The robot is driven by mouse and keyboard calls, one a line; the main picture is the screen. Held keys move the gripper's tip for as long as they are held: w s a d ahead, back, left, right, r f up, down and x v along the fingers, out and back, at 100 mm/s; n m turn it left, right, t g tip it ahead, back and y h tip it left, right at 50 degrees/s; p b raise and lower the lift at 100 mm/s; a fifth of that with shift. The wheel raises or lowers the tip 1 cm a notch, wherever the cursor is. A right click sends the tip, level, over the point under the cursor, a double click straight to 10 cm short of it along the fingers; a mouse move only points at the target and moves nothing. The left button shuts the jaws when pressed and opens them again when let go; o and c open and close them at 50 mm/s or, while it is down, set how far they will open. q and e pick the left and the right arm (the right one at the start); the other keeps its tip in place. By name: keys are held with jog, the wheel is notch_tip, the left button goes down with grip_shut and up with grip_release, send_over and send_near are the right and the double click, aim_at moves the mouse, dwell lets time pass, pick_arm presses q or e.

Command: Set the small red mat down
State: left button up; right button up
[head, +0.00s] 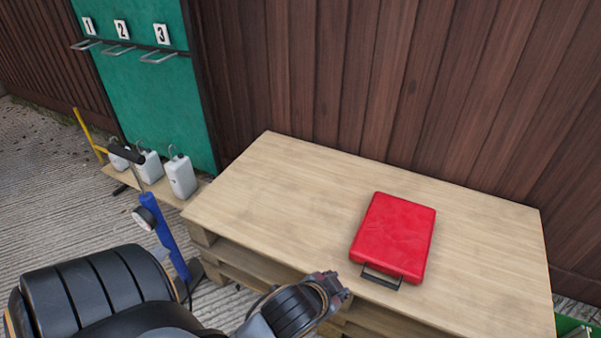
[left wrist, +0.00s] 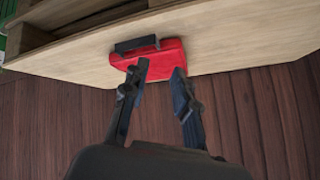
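The small red mat (head: 396,238), a thick red pad with a dark handle (head: 381,278) on its near edge, lies flat on the wooden tabletop (head: 270,190), right of the middle. In the left wrist view the mat (left wrist: 168,54) shows upside down, handle at the top. My left gripper (left wrist: 161,74) is open there, its two dark fingers apart and overlapping the mat in the picture. Nothing is seen between the fingers, and I cannot tell whether they touch the mat. In the head view my left arm ends by the table's front edge, its fingertips not clearly seen. My right gripper is not in view.
A brown plank wall (head: 400,90) stands behind the table. A blue pump (head: 165,235) stands at the table's left, near several white weights (head: 181,177) on a low board. A green panel (head: 155,95) carries numbered hooks. The tabletop around the mat is clear.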

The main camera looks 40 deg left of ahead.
pick_arm(q)
jog(key=s+f+n+g+h, duration=0.1)
jog(key=s+f+g, duration=0.3)
jog(key=s, duration=0.7)
jog(key=shift+s+d+f+n+g, duration=0.2)
jog(key=shift+s+d+n+g, duration=0.15)
jog(key=shift+g, duration=0.25)
jog(key=shift+w+a, duration=0.1)
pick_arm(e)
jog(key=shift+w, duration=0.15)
